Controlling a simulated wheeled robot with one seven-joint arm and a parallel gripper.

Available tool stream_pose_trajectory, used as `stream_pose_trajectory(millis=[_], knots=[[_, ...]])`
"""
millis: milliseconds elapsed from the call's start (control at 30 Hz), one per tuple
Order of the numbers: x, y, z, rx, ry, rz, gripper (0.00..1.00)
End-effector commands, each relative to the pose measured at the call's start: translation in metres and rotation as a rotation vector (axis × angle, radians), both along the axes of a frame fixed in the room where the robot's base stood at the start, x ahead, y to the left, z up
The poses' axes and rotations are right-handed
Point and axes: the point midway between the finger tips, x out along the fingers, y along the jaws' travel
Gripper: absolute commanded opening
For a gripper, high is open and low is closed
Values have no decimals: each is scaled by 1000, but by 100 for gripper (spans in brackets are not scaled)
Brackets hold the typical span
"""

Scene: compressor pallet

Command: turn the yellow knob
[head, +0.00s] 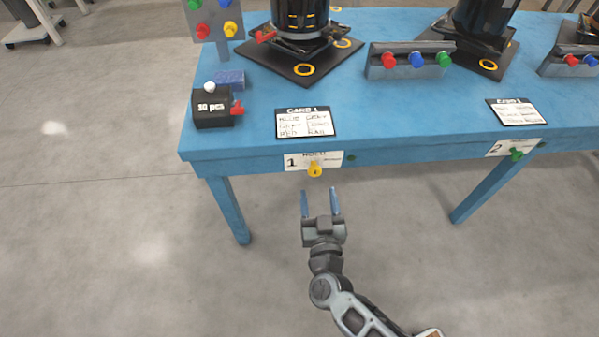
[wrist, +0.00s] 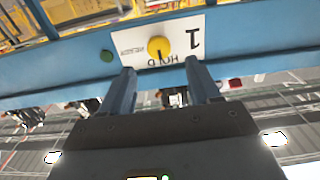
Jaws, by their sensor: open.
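The yellow knob (head: 315,170) sits on the front edge of the blue table, at the white label marked 1. In the wrist view the yellow knob (wrist: 159,47) shows on that label, upside down, beyond the fingertips and between their lines. My gripper (head: 320,190) is open and empty, its two blue fingers pointing at the table edge just below the knob in the head view. The fingers (wrist: 162,75) also show in the wrist view, apart, with no visible contact with the knob.
The blue table (head: 400,160) carries a card (head: 305,123), a black box (head: 212,108) with a red lever, and a grey block (head: 408,62) with coloured knobs. A green knob (head: 516,154) sits at label 2. The floor (head: 120,220) in front is clear.

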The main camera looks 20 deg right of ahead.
Motion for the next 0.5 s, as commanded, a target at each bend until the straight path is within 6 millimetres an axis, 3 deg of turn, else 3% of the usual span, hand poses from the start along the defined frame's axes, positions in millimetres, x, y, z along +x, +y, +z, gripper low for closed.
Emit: stream_pose_trajectory(millis=[300,500], knots=[[46,-15,0,0,-2,1,62],[63,-20,0,0,-1,2,62]])
